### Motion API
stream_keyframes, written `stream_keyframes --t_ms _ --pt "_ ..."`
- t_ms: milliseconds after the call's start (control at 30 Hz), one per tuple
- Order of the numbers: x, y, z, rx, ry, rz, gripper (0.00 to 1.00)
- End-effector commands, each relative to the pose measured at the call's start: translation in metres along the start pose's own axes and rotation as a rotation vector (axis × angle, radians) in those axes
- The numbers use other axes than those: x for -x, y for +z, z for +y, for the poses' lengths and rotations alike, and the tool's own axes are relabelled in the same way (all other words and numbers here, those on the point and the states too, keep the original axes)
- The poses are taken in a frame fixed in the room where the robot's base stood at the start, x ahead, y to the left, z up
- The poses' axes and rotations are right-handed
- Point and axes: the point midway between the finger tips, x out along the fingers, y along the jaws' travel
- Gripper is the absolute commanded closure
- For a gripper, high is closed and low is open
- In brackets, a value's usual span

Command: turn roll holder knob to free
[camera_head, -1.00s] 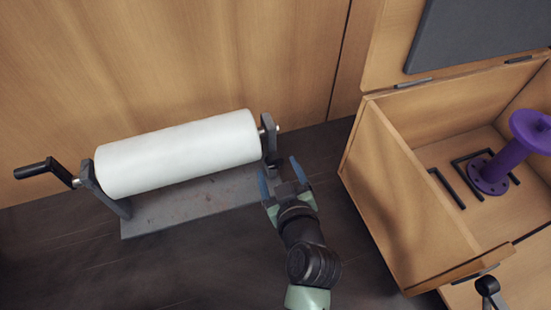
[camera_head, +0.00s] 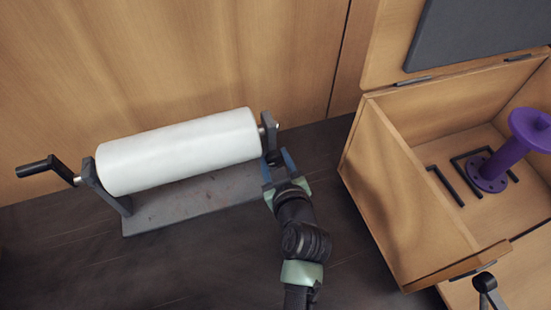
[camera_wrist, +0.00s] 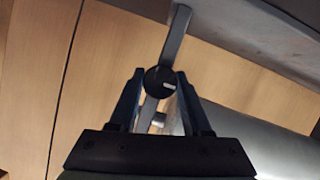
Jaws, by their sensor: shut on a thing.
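The roll holder has a grey base plate (camera_head: 190,201), a white roll (camera_head: 180,152) and a crank handle (camera_head: 40,167) at its left end. Its right upright (camera_head: 270,132) stands beside my gripper (camera_head: 279,160). In the wrist view, a round black knob (camera_wrist: 159,82) with a white mark sits on the grey upright (camera_wrist: 176,38). My gripper (camera_wrist: 160,88) is shut on the knob, with one finger on each side of it. In the head view, my fingers mostly hide the knob.
A wooden box (camera_head: 400,190) with its lid raised stands to the right. A purple flanged pipe (camera_head: 510,155) stands inside it beside black brackets (camera_head: 446,187). A wooden wall is behind the holder. The dark floor left of my arm is clear.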

Motion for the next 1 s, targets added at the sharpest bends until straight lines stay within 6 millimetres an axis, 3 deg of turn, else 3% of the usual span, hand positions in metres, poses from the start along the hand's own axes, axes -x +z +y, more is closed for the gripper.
stream_keyframes --t_ms 33,100,267,600,867,900,1000 --pt "0.0001 0.0 0.0002 0.0 0.0 0.0 0.88" --pt "0.0002 0.0 0.0002 0.0 0.001 0.0 1.0" --pt "-0.0005 0.0008 0.0006 -0.032 -0.012 0.001 1.0" --pt "-0.0005 0.0012 0.0015 -0.357 -0.147 0.001 1.0" --pt "0.0002 0.0005 0.0015 -0.369 -0.152 -0.001 1.0" --pt "0.0002 0.0005 0.0015 -0.369 -0.152 -0.001 0.5" --pt "0.0001 0.0005 0.0014 -0.368 -0.152 -0.001 0.32"
